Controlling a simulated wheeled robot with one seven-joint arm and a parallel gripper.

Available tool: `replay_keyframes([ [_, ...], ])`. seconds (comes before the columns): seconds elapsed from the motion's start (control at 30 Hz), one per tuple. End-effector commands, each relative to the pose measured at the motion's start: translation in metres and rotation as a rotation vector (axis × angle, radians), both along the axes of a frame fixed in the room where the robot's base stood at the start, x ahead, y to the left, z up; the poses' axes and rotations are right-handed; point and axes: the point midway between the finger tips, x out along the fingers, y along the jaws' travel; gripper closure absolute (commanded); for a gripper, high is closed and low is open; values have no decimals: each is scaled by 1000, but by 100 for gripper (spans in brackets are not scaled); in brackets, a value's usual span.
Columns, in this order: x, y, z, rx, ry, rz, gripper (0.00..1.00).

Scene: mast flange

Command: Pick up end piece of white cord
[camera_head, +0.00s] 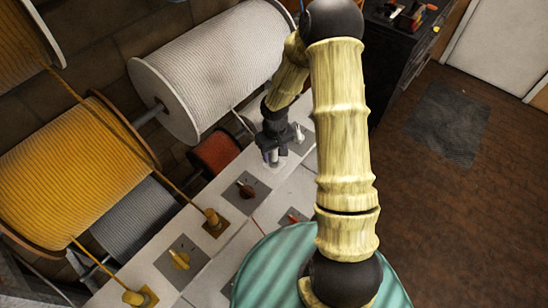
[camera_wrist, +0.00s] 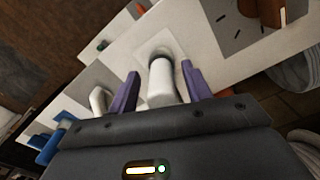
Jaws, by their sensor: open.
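The white end piece (camera_wrist: 162,82) stands up from a pale square plate on the white panel (camera_wrist: 112,42). My gripper (camera_wrist: 160,70) is open, with one purple finger on each side of the end piece in the wrist view. I cannot tell whether either finger touches it. In the head view my gripper (camera_head: 272,148) is low over the panel, and the white end piece (camera_head: 273,158) shows just under it. The large spool of white cord (camera_head: 212,68) is behind, to the upper left. A thin white cord runs down from the spool toward the panel.
A yellow cord spool (camera_head: 75,175), a grey spool (camera_head: 135,215) and a red spool (camera_head: 215,152) stand left of the panel. Open floor (camera_head: 480,190) lies right.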

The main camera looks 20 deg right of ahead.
Motion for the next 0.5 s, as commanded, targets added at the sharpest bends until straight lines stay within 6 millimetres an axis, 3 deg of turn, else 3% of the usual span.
replay_keyframes([
  [0.27, 0, 2, 0, 0, 0, 5, 51],
  [0.5, 0, 3, 0, 0, 0, 5, 98],
])
